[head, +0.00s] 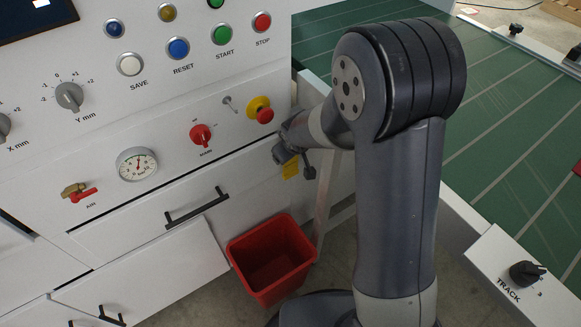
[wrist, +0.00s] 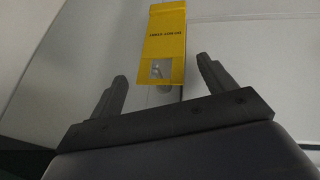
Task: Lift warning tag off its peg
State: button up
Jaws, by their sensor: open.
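The yellow warning tag (wrist: 164,38) hangs against a pale panel in the wrist view, its printed text upside down. A hole or clear window near its lower end in that picture shows a small grey peg (wrist: 157,70). My gripper (wrist: 162,72) is open. Its two dark fingers stand apart, one to either side of the tag's lower end, and seem not to touch it. In the head view my gripper (head: 283,153) is beside the white cabinet front, and only a bit of the yellow tag (head: 291,171) shows below it. The peg is hidden there.
A red bin (head: 272,261) stands on the floor below. The red-and-yellow stop knob (head: 260,110), a metal toggle (head: 229,103) and the red main switch (head: 201,135) stick out nearby. A drawer handle (head: 197,207) is lower left. A green table (head: 500,130) lies to the right.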

jog(key=shift+c, duration=0.6)
jog(key=c, duration=1.2)
jog(key=shift+o, duration=0.2)
jog(key=shift+r, duration=0.6)
jog(key=shift+c, duration=1.3)
jog(key=shift+s+r, duration=0.2)
jog(key=s+d+b, duration=0.1)
jog(key=s, duration=0.4)
jog(key=s+d+b, duration=0.1)
jog(key=s, duration=0.5)
jog(key=s+d+b, duration=0.1)
jog(key=s, duration=0.5)
jog(key=shift+d+b, duration=0.25)
jog(key=shift+b, duration=0.05)
grip_shut()
jog(key=shift+s, duration=0.2)
